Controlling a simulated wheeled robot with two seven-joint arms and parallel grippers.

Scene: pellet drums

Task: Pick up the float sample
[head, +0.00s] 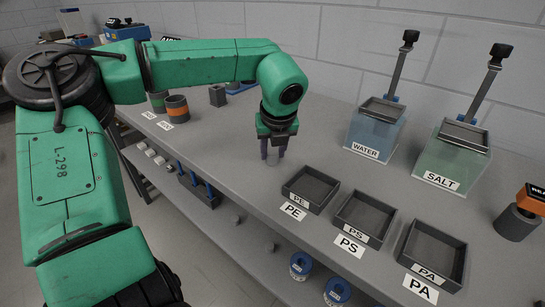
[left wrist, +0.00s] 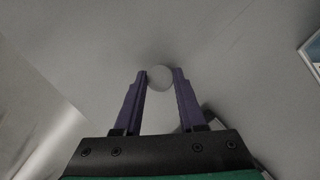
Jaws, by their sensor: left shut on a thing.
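My left gripper (head: 273,150) points down over the bench, to the left of the PE tray. It is shut on a small pale grey round piece, which I take to be the float sample (left wrist: 160,77). In the left wrist view the piece sits between the tips of the two purple fingers of the left gripper (left wrist: 159,80). In the head view the float sample (head: 272,160) shows only faintly below the fingers. I cannot tell whether it touches the bench top. My right gripper is not in view.
PE (head: 311,184), PS (head: 364,216) and PA (head: 433,254) trays stand along the bench's front. Behind them are the WATER tank (head: 375,135) and SALT tank (head: 455,160). Drums (head: 177,108) stand at the left. The bench (head: 235,170) around the gripper is mostly clear.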

